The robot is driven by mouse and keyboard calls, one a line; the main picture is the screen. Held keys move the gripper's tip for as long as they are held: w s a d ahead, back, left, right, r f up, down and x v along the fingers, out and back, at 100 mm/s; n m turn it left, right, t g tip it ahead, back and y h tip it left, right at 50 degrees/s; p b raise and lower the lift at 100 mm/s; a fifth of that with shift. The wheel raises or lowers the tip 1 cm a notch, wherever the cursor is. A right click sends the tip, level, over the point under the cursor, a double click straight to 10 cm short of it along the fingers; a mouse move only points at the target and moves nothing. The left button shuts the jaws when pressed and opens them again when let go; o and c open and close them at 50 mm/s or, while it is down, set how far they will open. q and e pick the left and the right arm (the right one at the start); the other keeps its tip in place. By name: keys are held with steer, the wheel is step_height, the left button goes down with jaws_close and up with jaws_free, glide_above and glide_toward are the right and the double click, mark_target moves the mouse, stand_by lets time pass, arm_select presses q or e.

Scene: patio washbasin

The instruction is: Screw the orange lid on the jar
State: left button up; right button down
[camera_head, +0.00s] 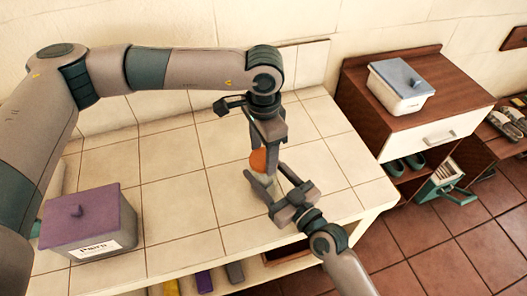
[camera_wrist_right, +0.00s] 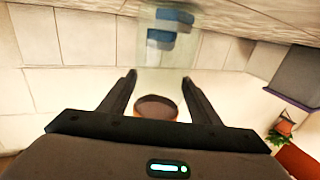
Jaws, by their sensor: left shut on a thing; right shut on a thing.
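The orange lid (camera_head: 258,161) is in the head view, under my left gripper (camera_head: 264,143), which points down and is shut on it. In the right wrist view, a brownish-orange disc between the fingers appears to be the lid (camera_wrist_right: 156,107). My right gripper (camera_head: 273,182) comes in from the lower right, just below the lid, and is shut on the jar. The jar shows in the right wrist view as a clear body (camera_wrist_right: 167,58) with blue pieces seen in or through it, at the fingertips. The head view barely shows it. I cannot tell whether lid and jar touch.
A purple-lidded box (camera_head: 88,222) stands at the left of the tiled counter (camera_head: 180,195). A wooden cabinet (camera_head: 365,105) with a blue-lidded white container (camera_head: 400,88) stands at the right. Several small items lie on a shelf below. The counter between box and grippers is clear.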

arm_select(q)
steer(key=shift+m, duration=0.7)
steer(key=o, duration=1)
steer(key=shift+r, duration=2.25)
steer(key=shift+n, duration=0.3)
steer(key=shift+c, duration=0.4)
